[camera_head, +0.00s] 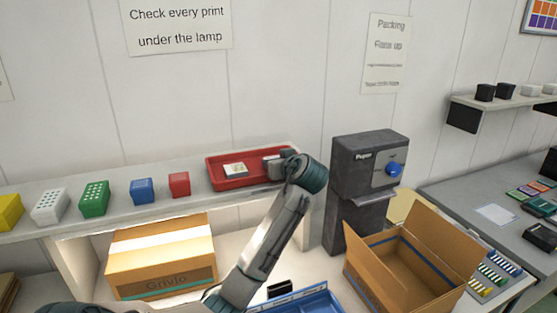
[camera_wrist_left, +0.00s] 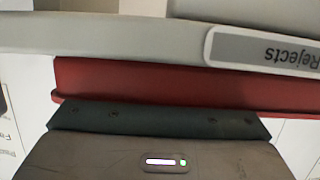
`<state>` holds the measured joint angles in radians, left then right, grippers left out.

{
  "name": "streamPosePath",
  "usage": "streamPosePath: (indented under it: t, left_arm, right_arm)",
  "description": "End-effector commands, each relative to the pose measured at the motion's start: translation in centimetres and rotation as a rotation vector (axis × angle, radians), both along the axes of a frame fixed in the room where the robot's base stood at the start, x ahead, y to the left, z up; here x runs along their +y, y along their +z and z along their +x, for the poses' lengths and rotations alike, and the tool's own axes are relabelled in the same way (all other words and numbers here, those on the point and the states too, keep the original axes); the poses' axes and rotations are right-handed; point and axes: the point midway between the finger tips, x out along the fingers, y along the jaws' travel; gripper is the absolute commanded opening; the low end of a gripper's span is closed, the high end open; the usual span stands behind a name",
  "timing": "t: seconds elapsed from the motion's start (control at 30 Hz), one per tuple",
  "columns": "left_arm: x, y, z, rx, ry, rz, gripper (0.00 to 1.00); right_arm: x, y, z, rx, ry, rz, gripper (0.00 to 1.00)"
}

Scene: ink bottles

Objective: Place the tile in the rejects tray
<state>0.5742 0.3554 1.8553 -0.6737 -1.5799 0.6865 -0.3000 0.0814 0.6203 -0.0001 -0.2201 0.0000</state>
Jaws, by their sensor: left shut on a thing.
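The red rejects tray (camera_head: 214,181) sits on the shelf near its right end. A pale tile with a yellowish patch (camera_head: 235,170) lies inside it, left of my jaws. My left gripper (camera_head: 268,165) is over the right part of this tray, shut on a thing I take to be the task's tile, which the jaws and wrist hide. In the left wrist view, the tray's red side (camera_wrist_left: 200,85) runs behind the gripper body, and a "Rejects" label (camera_wrist_left: 265,48) shows upside down on the grey edge. The fingertips are out of that view. My right gripper is not in view.
Blue (camera_head: 142,190) and red (camera_head: 179,184) blocks stand left of the tray, beyond them green, white and yellow ones. A dark grey dispenser (camera_head: 368,165) stands close on the right. An open cardboard box (camera_head: 410,265) and a blue tray (camera_head: 325,303) are below.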

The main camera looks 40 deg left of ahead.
Motion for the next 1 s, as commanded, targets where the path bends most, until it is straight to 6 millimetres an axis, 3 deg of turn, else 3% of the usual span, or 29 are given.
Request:
streamPosePath:
  t: [0.23, 0.27, 0.33, 0.37, 0.67, 1.0]
  left_arm:
    - [0.0, -0.5, 0.0, 0.0, 0.0, 0.0, 0.29]
    - [0.0, -0.3, 0.0, 0.0, 0.0, 0.0, 0.6]
    - [0.0, -0.3, 0.0, 0.0, 0.0, -0.001, 0.74]
    - [0.0, -0.3, 0.0, 0.0, 0.0, -0.001, 0.76]
    - [0.0, 0.2, 0.0, 0.0, 0.0, 0.0, 0.76]
    - [-5.5, 1.4, -2.7, -0.006, -0.004, -0.007, 0.76]
  right_arm:
    - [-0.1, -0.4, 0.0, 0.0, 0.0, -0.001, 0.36]
    - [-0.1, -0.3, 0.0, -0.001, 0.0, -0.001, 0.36]
    - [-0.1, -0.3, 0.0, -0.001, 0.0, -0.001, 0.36]
    - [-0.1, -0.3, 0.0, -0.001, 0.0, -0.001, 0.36]
    - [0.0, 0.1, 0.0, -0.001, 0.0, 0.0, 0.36]
    - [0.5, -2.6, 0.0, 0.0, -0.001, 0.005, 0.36]
